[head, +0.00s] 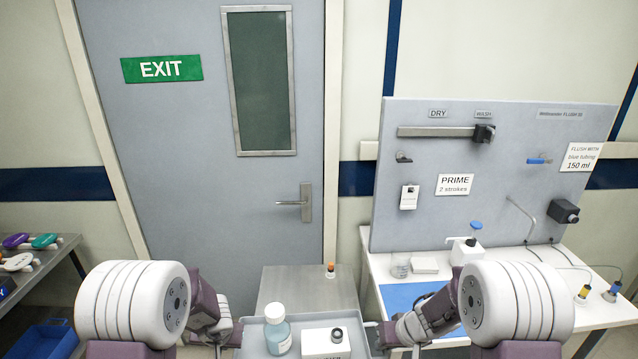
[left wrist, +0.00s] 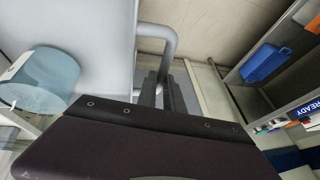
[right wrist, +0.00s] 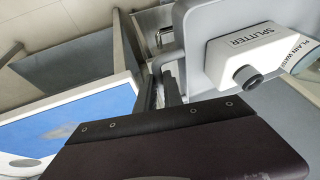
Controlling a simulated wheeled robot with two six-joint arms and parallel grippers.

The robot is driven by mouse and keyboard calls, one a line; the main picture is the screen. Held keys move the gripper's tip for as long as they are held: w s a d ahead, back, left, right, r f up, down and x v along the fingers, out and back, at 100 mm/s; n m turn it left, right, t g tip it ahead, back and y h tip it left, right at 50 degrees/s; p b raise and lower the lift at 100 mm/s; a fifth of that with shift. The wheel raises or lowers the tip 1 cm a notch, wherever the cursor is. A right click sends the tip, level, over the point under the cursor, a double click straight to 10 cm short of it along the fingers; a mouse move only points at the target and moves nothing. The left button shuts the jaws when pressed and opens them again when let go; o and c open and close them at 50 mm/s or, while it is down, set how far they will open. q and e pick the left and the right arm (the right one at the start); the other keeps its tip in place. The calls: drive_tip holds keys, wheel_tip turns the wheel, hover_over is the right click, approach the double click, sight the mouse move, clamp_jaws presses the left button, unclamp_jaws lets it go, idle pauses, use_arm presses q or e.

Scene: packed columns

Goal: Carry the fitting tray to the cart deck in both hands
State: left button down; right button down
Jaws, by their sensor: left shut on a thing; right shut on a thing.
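The grey fitting tray (head: 252,335) is at the bottom middle of the head view. It carries a bottle (head: 277,330) with a white cap and a white box (head: 322,343). In the right wrist view the box (right wrist: 240,50) reads SPLITTER and the bottle (right wrist: 306,62) reads PLAIN WATER. My left gripper (left wrist: 165,92) is shut on the tray's left handle (left wrist: 168,42). My right gripper (right wrist: 168,88) is shut on the right handle (right wrist: 168,56). A bare metal deck (head: 300,288), seemingly the cart's, is just beyond the tray. The tray's underside is hidden.
A small orange-capped item (head: 330,270) stands on the deck's right side. A white bench (head: 585,318) with a blue mat (head: 400,298) and a grey panel (head: 400,220) is at the right. A shelf (head: 55,250) with coloured tools is at the left. A closed door (head: 170,150) stands behind.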

use_arm(q)
drive_tip(key=shift+f, duration=0.15)
use_arm(e)
drive_tip(key=shift+f, duration=0.2)
